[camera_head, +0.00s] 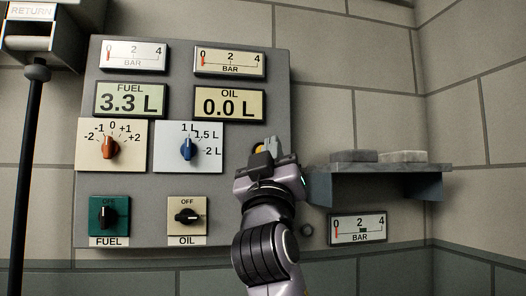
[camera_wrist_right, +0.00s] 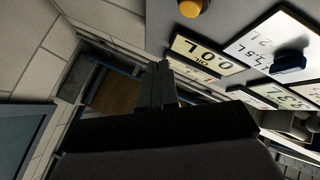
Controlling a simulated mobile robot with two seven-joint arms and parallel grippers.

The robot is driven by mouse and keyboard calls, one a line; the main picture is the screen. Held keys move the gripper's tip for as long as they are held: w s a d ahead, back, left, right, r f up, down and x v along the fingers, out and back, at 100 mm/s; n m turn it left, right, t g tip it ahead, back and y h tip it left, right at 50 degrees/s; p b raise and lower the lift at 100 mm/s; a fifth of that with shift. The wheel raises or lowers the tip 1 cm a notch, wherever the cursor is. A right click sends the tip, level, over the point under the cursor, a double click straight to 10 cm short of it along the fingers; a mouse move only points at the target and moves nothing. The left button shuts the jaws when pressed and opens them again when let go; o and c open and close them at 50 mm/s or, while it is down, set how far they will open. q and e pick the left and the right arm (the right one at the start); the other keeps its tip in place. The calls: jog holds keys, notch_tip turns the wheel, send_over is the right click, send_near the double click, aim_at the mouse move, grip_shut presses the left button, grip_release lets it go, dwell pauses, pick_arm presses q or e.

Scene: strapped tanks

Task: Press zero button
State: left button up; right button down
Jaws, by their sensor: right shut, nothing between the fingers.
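A round yellow-orange button (camera_wrist_right: 192,8) shows at the top edge of the right wrist view, partly cut off; no label on it can be read. In the head view only a small yellow part (camera_head: 259,148) shows behind my right gripper (camera_head: 270,150). That gripper is in front of the lower right of the grey panel (camera_head: 235,225), shut and empty. In the wrist view its closed fingers (camera_wrist_right: 160,80) point up, apart from the button in the picture. I cannot tell whether they touch the panel. My left gripper is not in view.
The panel bears a fuel display (camera_head: 131,100) reading 3.3 L, an oil display (camera_head: 229,103) reading 0.0 L, and several knobs and gauges. A black pole (camera_head: 27,160) stands at left.

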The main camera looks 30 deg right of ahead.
jog(key=w, duration=0.1)
jog(key=w+d, duration=0.1)
jog(key=w, duration=0.3)
jog(key=shift+w+d, duration=0.15)
jog(key=shift+d, duration=0.1)
dwell(1.4)
dwell(0.4)
jog(key=shift+w, duration=0.45)
jog(key=shift+w+d+b, duration=0.25)
jog(key=shift+w+b, duration=0.15)
jog(key=shift+w, duration=0.1)
dwell(0.6)
dwell(0.3)
jog(key=shift+s+a, duration=0.25)
jog(key=shift+s, duration=0.65)
